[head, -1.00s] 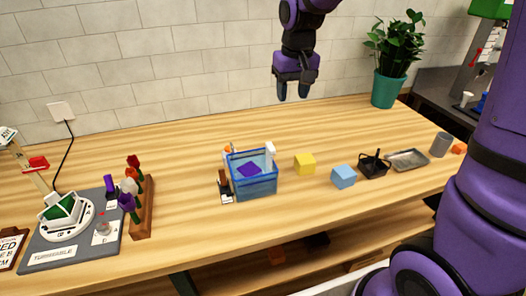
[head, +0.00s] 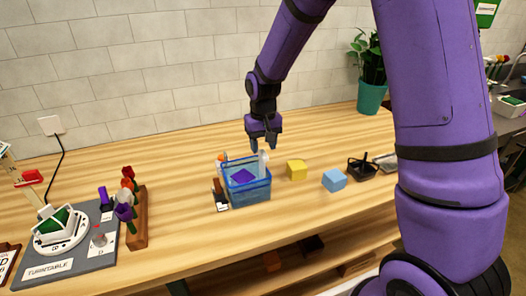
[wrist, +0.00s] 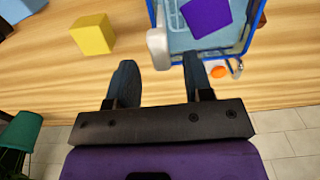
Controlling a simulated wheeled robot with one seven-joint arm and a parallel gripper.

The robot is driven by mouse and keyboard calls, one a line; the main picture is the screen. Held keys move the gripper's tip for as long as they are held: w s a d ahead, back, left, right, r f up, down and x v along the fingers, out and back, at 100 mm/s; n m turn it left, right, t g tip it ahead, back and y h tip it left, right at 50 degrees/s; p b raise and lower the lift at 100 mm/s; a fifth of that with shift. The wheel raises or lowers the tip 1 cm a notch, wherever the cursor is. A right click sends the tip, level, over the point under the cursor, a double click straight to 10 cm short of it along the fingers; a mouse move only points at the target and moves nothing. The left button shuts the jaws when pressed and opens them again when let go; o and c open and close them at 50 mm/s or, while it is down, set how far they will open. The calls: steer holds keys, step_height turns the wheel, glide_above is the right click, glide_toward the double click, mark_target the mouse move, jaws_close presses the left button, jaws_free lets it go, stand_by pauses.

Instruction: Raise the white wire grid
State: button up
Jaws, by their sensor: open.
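I cannot clearly make out a white wire grid in either view. A blue see-through basket (head: 250,193) stands on the table with a purple item (head: 243,176) inside. In the wrist view the basket (wrist: 248,38) shows from above, with the purple item (wrist: 206,15) and a pale slotted pattern on its floor. A white upright object (head: 263,163) is at the basket's back right corner; it also shows in the wrist view (wrist: 158,47). My gripper (head: 262,145) is open and empty, pointing down just above and behind that corner; its fingers show in the wrist view (wrist: 160,68).
A yellow cube (head: 297,169), a blue cube (head: 334,179) and a black caddy (head: 362,168) stand right of the basket. A turntable station (head: 66,238) and a wooden flower rack (head: 138,220) are at left. A potted plant (head: 370,95) is at the back.

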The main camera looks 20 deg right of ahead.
steer(key=shift+f, duration=1.3)
steer(key=shift+c, duration=0.2)
jaws_close()
steer(key=shift+w+r, duration=0.1)
steer(key=shift+r, duration=3.9)
steer(key=shift+o, duration=0.2)
jaws_free()
